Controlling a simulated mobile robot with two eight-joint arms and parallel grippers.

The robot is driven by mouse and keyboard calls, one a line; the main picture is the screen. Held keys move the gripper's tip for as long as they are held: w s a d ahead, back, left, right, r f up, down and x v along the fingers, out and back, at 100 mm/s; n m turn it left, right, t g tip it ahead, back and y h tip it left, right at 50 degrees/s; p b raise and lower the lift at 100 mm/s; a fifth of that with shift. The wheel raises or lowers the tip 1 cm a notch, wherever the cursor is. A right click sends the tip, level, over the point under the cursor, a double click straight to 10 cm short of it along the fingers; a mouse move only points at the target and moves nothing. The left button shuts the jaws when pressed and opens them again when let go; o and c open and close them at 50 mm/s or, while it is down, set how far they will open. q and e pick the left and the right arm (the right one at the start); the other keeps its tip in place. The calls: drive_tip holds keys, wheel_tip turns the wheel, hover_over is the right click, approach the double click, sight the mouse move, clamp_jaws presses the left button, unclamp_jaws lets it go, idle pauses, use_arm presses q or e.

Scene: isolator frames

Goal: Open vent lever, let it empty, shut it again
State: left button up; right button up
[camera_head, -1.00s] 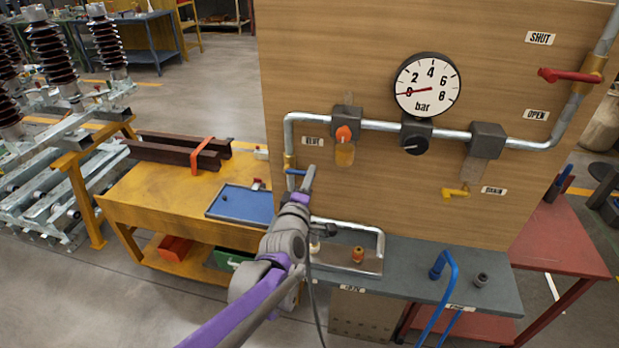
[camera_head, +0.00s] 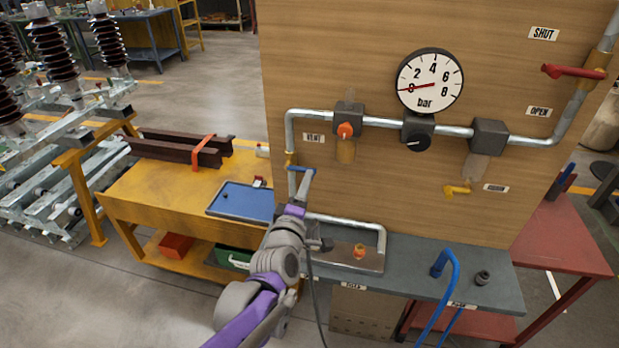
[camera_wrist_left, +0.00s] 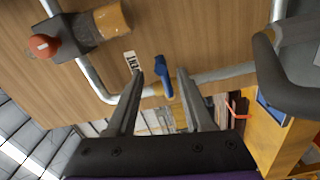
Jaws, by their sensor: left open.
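The vent lever (camera_head: 301,169) is a small blue handle on the pipe end at the board's left edge, below the VENT label (camera_head: 314,138). It also shows in the left wrist view (camera_wrist_left: 163,78), where it appears between my two fingertips, with a gap on each side. My left gripper (camera_head: 303,184) is open and empty, reaching up from below to just under the lever. The gauge (camera_head: 430,81) has its red needle at about 0 bar. My right gripper is not in view.
A red lever (camera_head: 573,72) sits on the right pipe between the SHUT and OPEN labels. An orange knob (camera_head: 346,130), a black knob (camera_head: 417,140) and a yellow tap (camera_head: 457,190) are on the board. A grey bench (camera_head: 420,283) lies below; a yellow cart (camera_head: 150,190) stands left.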

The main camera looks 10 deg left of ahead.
use_arm(q)
drive_tip(key=s, duration=0.6)
drive_tip(key=shift+a, duration=0.1)
drive_tip(key=s+a+f+m+g, duration=0.2)
drive_tip(key=s+f+m+g, duration=0.4)
drive_tip(key=s, duration=0.6)
drive_tip(key=s+a+f+m+g, duration=0.2)
drive_tip(key=s+f+m+g, duration=0.4)
drive_tip(key=s+f+m, duration=0.3)
drive_tip(key=s+f, duration=0.2)
drive_tip(key=s, duration=0.1)
drive_tip(key=shift+a+f+m+g+y, duration=0.2)
drive_tip(key=shift+a+m+g+y, duration=0.1)
drive_tip(key=shift+a, duration=0.1)
